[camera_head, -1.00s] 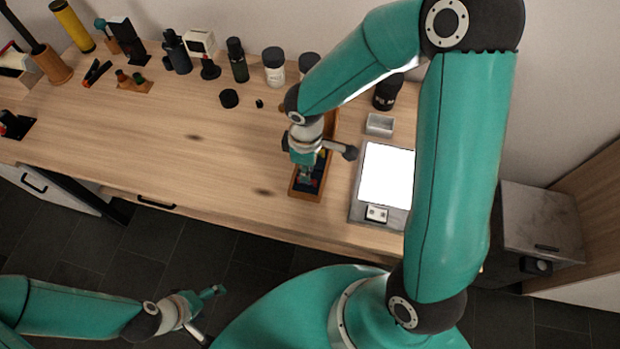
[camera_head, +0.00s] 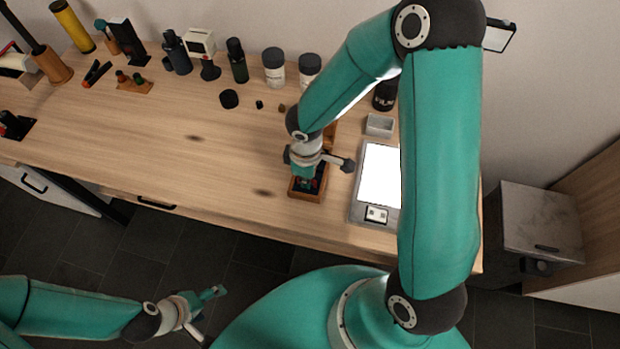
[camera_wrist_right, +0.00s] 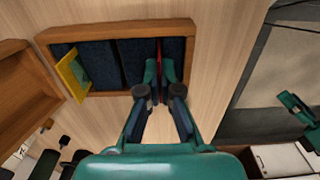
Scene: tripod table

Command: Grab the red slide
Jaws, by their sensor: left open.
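A wooden slide box (camera_head: 294,192) with dark blue slots lies on the table, and its rim (camera_wrist_right: 110,33) fills the top of the right wrist view. The red slide (camera_wrist_right: 158,55) stands in a slot near the box's right end in that view. My right gripper (camera_wrist_right: 160,72) reaches into the box, with its fingertips close on both sides of the red slide. Whether they press on it is unclear. In the head view my right gripper (camera_head: 306,182) mostly hides the slide. My left gripper (camera_head: 214,292) is open and empty, low in front of the table.
A yellow-green slide (camera_wrist_right: 73,74) leans in the box's other end. A light panel (camera_head: 380,175) lies right of the box, with a small grey tray (camera_head: 380,124) behind it. Bottles and jars (camera_head: 274,68) line the back. The table's left middle is mostly clear.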

